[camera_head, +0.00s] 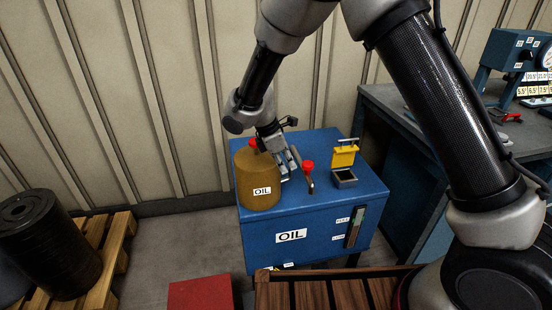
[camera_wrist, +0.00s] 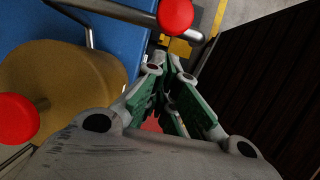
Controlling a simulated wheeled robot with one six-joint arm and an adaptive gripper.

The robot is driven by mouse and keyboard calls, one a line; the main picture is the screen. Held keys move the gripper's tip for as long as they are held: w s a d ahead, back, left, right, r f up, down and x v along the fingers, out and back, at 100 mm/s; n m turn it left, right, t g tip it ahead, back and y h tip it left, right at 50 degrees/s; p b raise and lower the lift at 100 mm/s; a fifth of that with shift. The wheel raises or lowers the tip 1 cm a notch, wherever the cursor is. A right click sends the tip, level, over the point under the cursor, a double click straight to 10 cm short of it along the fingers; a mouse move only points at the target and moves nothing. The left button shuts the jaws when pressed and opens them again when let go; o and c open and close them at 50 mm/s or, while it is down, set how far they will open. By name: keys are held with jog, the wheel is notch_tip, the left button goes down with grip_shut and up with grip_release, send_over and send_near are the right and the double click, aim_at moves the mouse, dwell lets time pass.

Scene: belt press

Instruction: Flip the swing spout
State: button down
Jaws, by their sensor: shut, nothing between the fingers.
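A grey metal spout (camera_head: 311,186) with a red ball knob (camera_head: 308,165) stands on top of the blue oil cabinet (camera_head: 265,218). In the wrist view the red knob (camera_wrist: 175,15) is at the top edge, with the grey pipe (camera_wrist: 112,14) running beside it. My gripper (camera_head: 289,169) is just left of the spout, between it and the tan oil drum (camera_head: 258,182). It points down and is shut and empty. In the wrist view the fingers (camera_wrist: 168,82) sit below the knob; I cannot tell whether they touch the pipe.
The drum has a second red knob (camera_head: 254,143), which also shows in the wrist view (camera_wrist: 18,118). A small grey box with a raised yellow lid (camera_head: 344,156) stands right of the spout. A grey workbench (camera_head: 400,105) is at the right. A red box (camera_head: 201,294) lies in front.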

jog(key=shift+w+d, duration=0.2)
jog(key=shift+d, duration=0.65)
